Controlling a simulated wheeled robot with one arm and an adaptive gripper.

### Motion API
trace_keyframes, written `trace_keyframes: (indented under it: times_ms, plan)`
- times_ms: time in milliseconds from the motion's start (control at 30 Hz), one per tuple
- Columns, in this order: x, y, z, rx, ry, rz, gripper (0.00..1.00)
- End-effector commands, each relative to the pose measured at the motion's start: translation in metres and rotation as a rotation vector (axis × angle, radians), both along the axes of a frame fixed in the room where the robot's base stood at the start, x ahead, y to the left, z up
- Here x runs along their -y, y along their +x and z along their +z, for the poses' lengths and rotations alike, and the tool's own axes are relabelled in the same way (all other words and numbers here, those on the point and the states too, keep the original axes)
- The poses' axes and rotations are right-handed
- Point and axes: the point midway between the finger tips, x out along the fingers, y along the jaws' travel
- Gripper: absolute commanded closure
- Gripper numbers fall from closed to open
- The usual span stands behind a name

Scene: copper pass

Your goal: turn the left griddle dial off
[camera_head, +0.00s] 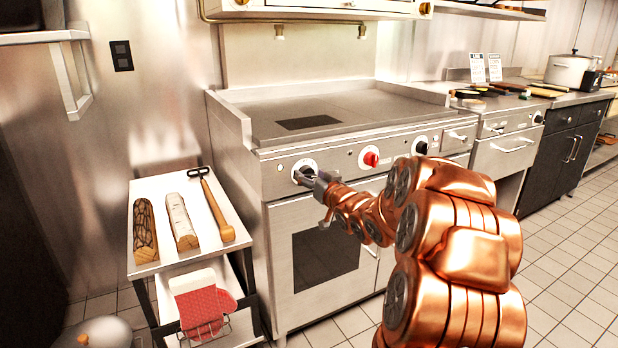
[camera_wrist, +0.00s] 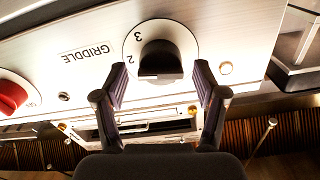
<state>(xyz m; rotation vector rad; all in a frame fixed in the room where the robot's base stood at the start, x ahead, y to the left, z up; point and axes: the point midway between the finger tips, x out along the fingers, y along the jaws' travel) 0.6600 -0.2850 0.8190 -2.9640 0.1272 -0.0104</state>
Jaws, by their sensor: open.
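The left griddle dial (camera_wrist: 160,62) is a black knob on a white numbered plate, beside the printed word GRIDDLE. In the wrist view it sits just beyond and between my two fingertips. My gripper (camera_wrist: 158,82) is open, with one dark finger on each side of the knob; I cannot tell whether either touches it. In the head view my gripper (camera_head: 312,180) reaches the left end of the griddle's front panel and partly covers the dial (camera_head: 299,174). The griddle (camera_head: 330,112) has a flat grey top with a dark patch.
A red dial (camera_head: 371,158) and another black dial (camera_head: 421,147) sit to the right on the same panel. A counter with a pot (camera_head: 567,70) is at right. Tiled floor is clear at right.

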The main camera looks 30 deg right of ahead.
Motion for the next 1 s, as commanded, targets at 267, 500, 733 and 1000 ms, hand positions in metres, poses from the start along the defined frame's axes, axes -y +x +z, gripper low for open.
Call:
trace_keyframes:
  times_ms: [267, 500, 733, 1000]
  plan:
    - [0.0002, 0.0099, -0.0007, -0.002, 0.000, 0.000, 0.29]
    - [0.0003, 0.0097, -0.0001, -0.001, 0.000, 0.000, 0.33]
    - [0.0004, 0.0096, 0.0001, 0.000, 0.000, 0.000, 0.57]
    - [0.0006, 0.0096, 0.0001, 0.000, 0.000, 0.000, 0.85]
